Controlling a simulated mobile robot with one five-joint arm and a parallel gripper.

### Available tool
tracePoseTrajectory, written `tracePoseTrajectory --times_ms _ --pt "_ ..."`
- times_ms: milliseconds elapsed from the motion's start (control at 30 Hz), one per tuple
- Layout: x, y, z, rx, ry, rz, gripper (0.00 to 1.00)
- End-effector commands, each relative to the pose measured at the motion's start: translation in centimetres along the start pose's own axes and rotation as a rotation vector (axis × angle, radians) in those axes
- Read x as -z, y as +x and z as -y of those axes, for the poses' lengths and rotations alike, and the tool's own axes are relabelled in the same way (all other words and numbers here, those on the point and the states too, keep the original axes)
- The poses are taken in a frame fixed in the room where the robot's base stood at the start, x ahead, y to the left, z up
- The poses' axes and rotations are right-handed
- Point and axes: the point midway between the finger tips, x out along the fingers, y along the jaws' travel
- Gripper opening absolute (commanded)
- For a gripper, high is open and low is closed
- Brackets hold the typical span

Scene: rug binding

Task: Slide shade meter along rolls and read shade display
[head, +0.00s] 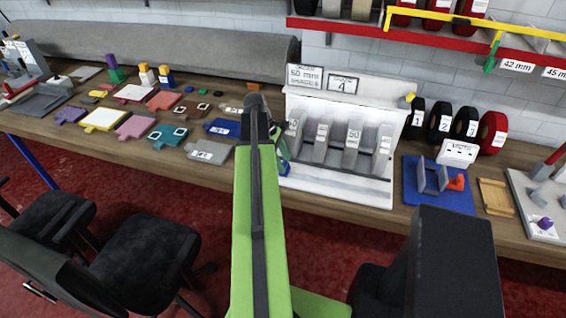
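Several upright rolls stand in a row on the bench at the right: black ones numbered 1 (415,119), 2 (439,123) and 3 (465,129), then a red one (491,132). A small white box (458,152) with dark markings sits in front of them; it may be the shade meter, but I cannot read it. A sign (343,85) above the white stand shows a 4. My green arm reaches up the middle to the bench, left of the rolls and box. My gripper (280,150) is mostly hidden behind the arm, and its fingers are unclear.
A white stand (340,185) with grey labelled holders is just right of my arm. A blue fixture (438,197) and wooden block (496,196) lie further right. Coloured samples cover the bench at left. A red-edged shelf (400,36) overhangs the back. Dark chairs (145,262) stand in front.

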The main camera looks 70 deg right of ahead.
Motion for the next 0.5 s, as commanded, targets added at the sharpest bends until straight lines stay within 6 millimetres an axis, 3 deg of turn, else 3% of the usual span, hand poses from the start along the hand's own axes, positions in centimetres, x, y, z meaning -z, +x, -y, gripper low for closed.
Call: tracePoseTrajectory --times_ms 33,367,500 --pt "-0.01 0.00 0.00 0.000 0.000 0.000 0.42" --pt "-0.03 0.02 -0.01 0.001 0.001 0.000 0.00" --pt "-0.04 0.03 -0.01 0.001 0.001 0.000 0.00"
